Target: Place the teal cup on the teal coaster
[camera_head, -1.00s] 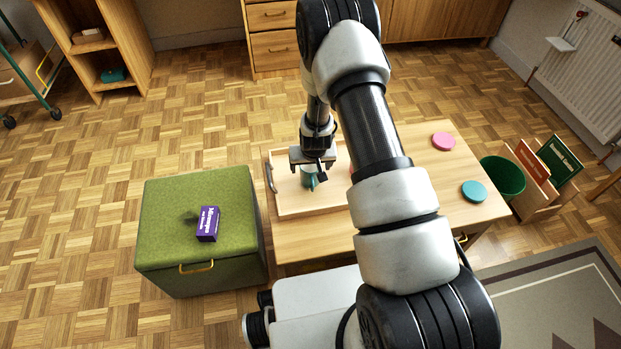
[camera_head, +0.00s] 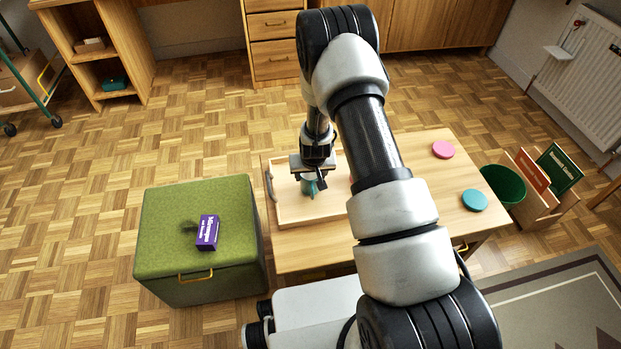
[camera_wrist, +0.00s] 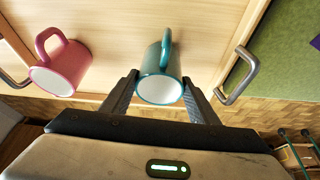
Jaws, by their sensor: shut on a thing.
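The teal cup (camera_wrist: 160,75) is between the two fingers of my gripper (camera_wrist: 160,96) in the wrist view, with its handle pointing away from the palm. In the head view the teal cup (camera_head: 309,186) shows just below my gripper (camera_head: 313,176), over the wooden tray (camera_head: 292,214). My gripper is shut on it. I cannot tell whether the cup touches the tray floor. The teal coaster (camera_head: 474,200) lies flat and bare on the right side of the table, near its edge.
A pink cup (camera_wrist: 62,68) stands in the tray beside the teal one. A pink coaster (camera_head: 443,149) lies behind the teal coaster. My arm crosses the table (camera_head: 440,182). A green bin (camera_head: 503,185) stands right of it; a green ottoman (camera_head: 160,225) with a purple box (camera_head: 207,232) stands left.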

